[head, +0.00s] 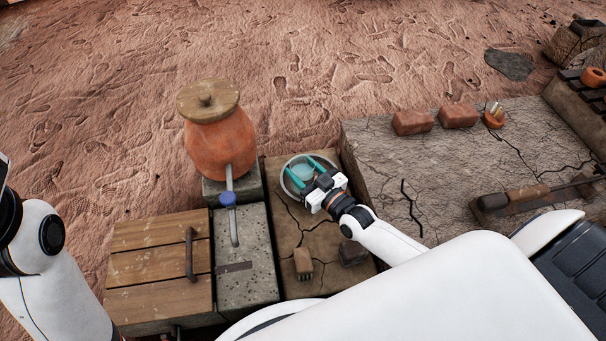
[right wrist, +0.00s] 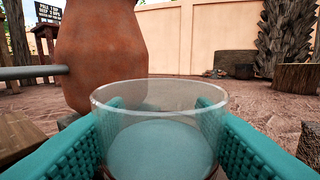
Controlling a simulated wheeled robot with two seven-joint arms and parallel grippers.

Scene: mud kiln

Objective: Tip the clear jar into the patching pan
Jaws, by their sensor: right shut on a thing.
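The clear jar (head: 303,173) is between the teal fingers of my right gripper (head: 300,165), which is shut on it. In the right wrist view the jar (right wrist: 160,125) stands upright, its rim level, with a pale blue-green surface inside. The pale round patching pan (head: 284,183) shows around and under the jar in the head view; its inside is mostly hidden by jar and gripper. How high the jar is above the pan I cannot tell. My left arm shows at the left edge, its gripper out of view.
A clay urn (head: 220,143) with a wooden lid stands left of the pan, with a blue-knobbed tap (head: 229,199). A small brush (head: 303,263) and a dark lump (head: 352,252) lie in front. A cracked slab (head: 440,165) with bricks (head: 413,122) is at the right.

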